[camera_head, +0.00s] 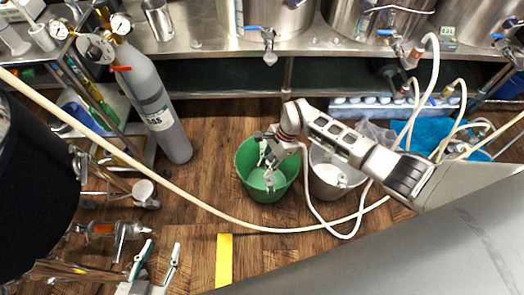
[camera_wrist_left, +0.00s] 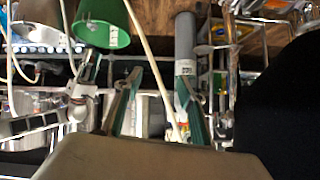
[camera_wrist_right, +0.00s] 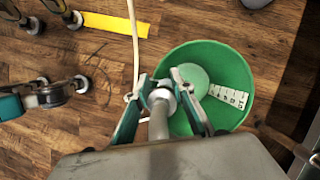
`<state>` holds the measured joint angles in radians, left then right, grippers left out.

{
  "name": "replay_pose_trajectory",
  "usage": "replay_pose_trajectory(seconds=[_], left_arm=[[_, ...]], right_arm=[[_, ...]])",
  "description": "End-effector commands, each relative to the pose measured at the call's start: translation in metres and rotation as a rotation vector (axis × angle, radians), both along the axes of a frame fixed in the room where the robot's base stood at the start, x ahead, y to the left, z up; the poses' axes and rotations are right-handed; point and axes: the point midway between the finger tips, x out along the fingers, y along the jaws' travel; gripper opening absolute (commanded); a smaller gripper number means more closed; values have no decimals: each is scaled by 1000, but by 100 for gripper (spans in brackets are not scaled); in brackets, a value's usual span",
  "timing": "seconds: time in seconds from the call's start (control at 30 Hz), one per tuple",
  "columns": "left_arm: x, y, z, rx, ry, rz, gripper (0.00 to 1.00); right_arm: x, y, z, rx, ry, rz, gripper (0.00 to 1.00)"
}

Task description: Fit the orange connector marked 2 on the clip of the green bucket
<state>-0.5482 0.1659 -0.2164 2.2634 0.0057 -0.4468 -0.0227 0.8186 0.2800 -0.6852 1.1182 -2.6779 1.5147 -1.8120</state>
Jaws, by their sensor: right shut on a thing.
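The green bucket (camera_head: 246,181) stands on the wood floor. It also shows in the right wrist view (camera_wrist_right: 233,64) and the left wrist view (camera_wrist_left: 104,24). My right gripper (camera_head: 268,164) is over the bucket, pointing down. It is shut on a grey, stem-like fitting with a pale round collar (camera_wrist_right: 159,112), seen in the right wrist view. No orange part or number shows on that fitting. My left gripper (camera_head: 161,247) is open and empty at the lower left, well away from the bucket. I cannot make out the bucket's clip or the orange connector marked 2.
A white bucket (camera_head: 326,184) stands right of the green one. A cream hose (camera_head: 222,214) crosses the floor in front of the buckets. A grey gas cylinder (camera_head: 160,110) stands to the left. A yellow floor strip (camera_head: 224,262) lies nearer, with bare floor around it.

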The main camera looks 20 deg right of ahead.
Motion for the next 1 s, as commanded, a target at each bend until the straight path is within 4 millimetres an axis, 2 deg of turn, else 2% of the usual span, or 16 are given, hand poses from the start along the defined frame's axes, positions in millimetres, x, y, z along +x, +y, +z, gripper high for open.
replay_pose_trajectory(seconds=[0.33, 0.47, 0.7, 1.0], left_arm=[[-7, -3, -9, -10, 18, -1, 40], [-6, -11, -6, -37, 10, -3, 40], [8, -28, 8, -96, -31, -2, 40], [17, -37, 21, -135, -59, 10, 40]], right_arm=[[-8, 1, -27, 3, 6, -16, 0], [-9, 1, -43, 3, 9, -15, 0], [-7, -1, -66, 0, 6, -13, 0], [-4, -1, -77, 1, -1, -13, 0]])
